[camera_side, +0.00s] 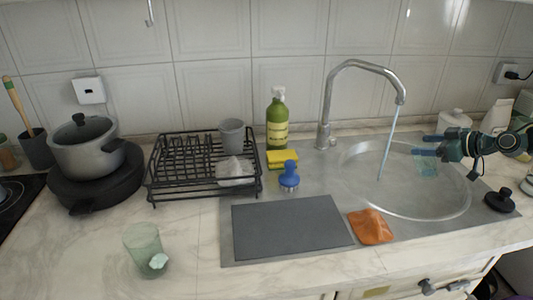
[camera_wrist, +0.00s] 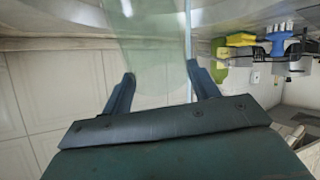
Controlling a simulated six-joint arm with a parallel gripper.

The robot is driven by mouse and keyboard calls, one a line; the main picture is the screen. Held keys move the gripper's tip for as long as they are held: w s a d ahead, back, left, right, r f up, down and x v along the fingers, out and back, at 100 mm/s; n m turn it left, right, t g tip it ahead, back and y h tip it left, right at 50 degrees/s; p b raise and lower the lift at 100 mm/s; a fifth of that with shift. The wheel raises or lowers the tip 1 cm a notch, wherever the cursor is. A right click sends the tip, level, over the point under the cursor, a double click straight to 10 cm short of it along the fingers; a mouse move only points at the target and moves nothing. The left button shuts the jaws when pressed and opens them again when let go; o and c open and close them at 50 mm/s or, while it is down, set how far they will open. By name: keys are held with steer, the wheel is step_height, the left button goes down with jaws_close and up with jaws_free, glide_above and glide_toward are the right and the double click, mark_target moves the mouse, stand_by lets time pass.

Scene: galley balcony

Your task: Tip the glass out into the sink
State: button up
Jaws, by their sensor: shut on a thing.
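My gripper (camera_side: 430,146) reaches in from the right over the round sink (camera_side: 360,200). It is shut on a pale green see-through glass (camera_side: 427,166), which hangs above the basin. In the wrist view the glass (camera_wrist: 148,45) is between the two fingertips (camera_wrist: 161,76). That view is turned over, with the counter at the top of the picture, so my wrist is rolled and the glass looks tipped over. I cannot make out its rim or any contents. A second green glass (camera_side: 142,243) with a pale lump in it stands on the counter at the left.
A thin water stream (camera_side: 389,140) runs from the tap (camera_side: 327,110) into the sink, left of my gripper. A black stopper (camera_side: 500,200) lies right of the basin, an orange cloth (camera_side: 371,227) at its front left. White bottles (camera_side: 497,117) stand behind my arm.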

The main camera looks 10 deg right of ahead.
steer(key=shift+t, duration=0.3)
steer(key=shift+s+d+r+m+t+y, duration=0.1)
steer(key=shift+r+m+t+y, duration=0.1)
steer(key=shift+t+y, duration=0.2)
steer(key=shift+d+r+m+t+y, duration=0.1)
steer(key=shift+m+t+y, duration=0.1)
steer(key=shift+t+y, duration=0.15)
steer(key=shift+s+d+r+m+t+y, duration=0.15)
steer(key=shift+r+m+t+y, duration=0.4)
steer(key=shift+t, duration=0.6)
